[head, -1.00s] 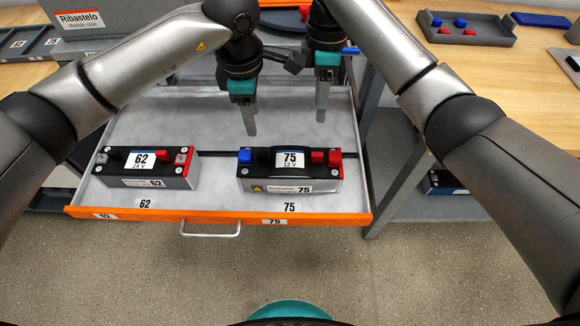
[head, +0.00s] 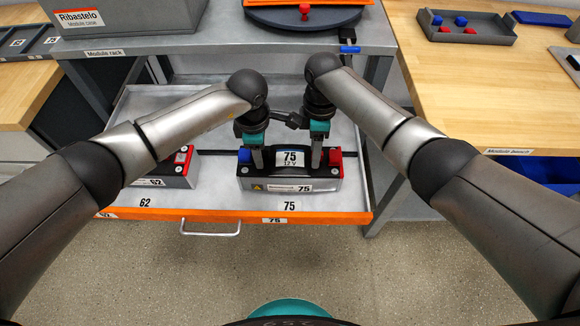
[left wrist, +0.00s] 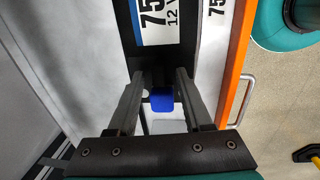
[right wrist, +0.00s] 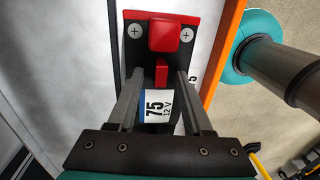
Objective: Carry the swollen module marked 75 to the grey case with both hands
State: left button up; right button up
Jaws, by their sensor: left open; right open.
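The module marked 75 (head: 290,171) lies in the open drawer, with a blue cap (head: 245,156) at its left end and red parts (head: 335,157) at its right end. My left gripper (head: 257,160) is open over its left part; in the left wrist view the blue cap (left wrist: 161,101) shows between the fingers. My right gripper (head: 316,157) is open over its right part; the right wrist view shows the 75 label (right wrist: 158,108) and a red part between or just beyond the fingers. I cannot tell whether the fingers touch the module. The grey case (head: 150,18) stands on the rack at upper left.
The module marked 62 (head: 175,172) lies left in the same drawer, partly behind my left arm. The orange drawer front (head: 330,217) is nearest me. A turntable-like round plate (head: 275,18) sits on the rack top. A wooden bench (head: 470,100) with a grey tray (head: 490,38) is at right.

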pick_arm(q)
jog(key=shift+f, duration=0.1)
pick_arm(e)
jog(key=shift+f, duration=0.15)
pick_arm(q)
grip_shut()
pick_arm(e)
grip_shut()
pick_arm(q)
jog(key=shift+s, duration=0.1)
pick_arm(e)
jog(key=shift+w, duration=0.1)
dwell(0.8)
jog(key=shift+w, duration=0.1)
